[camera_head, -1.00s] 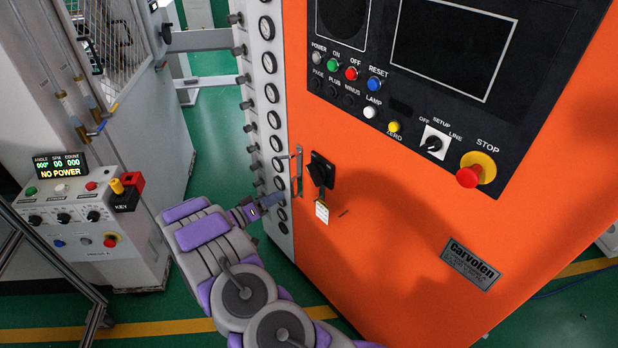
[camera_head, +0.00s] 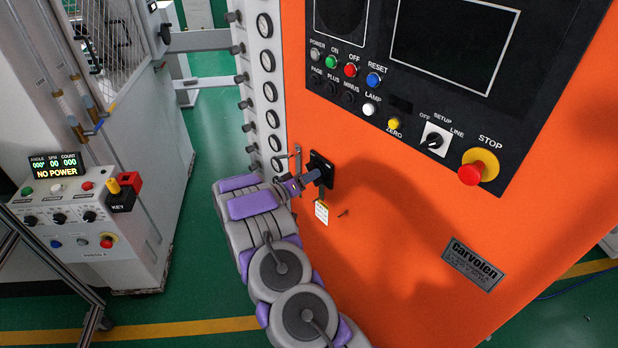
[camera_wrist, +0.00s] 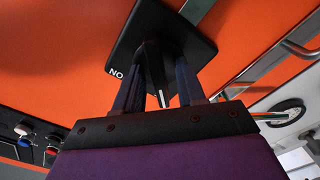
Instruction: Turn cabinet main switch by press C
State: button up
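The main switch is a black square plate (camera_head: 322,160) on the orange cabinet (camera_head: 400,215). In the wrist view its plate (camera_wrist: 145,30) fills the top middle, with part of a white label reading "NO" beside the left finger. A dark switch handle (camera_wrist: 153,58) stands out from the plate. My gripper (camera_head: 316,176) is right in front of the switch. In the wrist view its two fingers (camera_wrist: 160,82) are spread on either side of the handle. Whether they touch it is not clear. The tips overlap the dark plate and are hard to make out.
A metal door handle (camera_head: 297,165) is just left of the switch, and a tag (camera_head: 321,211) hangs below it. The control panel with a red STOP button (camera_head: 470,174) is up right. A grey control box (camera_head: 70,215) reads "NO POWER" at the left.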

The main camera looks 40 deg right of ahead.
jog(key=shift+d, duration=0.25)
jog(key=shift+c, duration=0.3)
jog(key=shift+a, duration=0.15)
grip_shut()
jog(key=shift+m, duration=0.3)
jog(key=shift+f+m+b, duration=0.15)
jog(key=shift+m+b, duration=3.7)
jog(key=shift+m, duration=4.75)
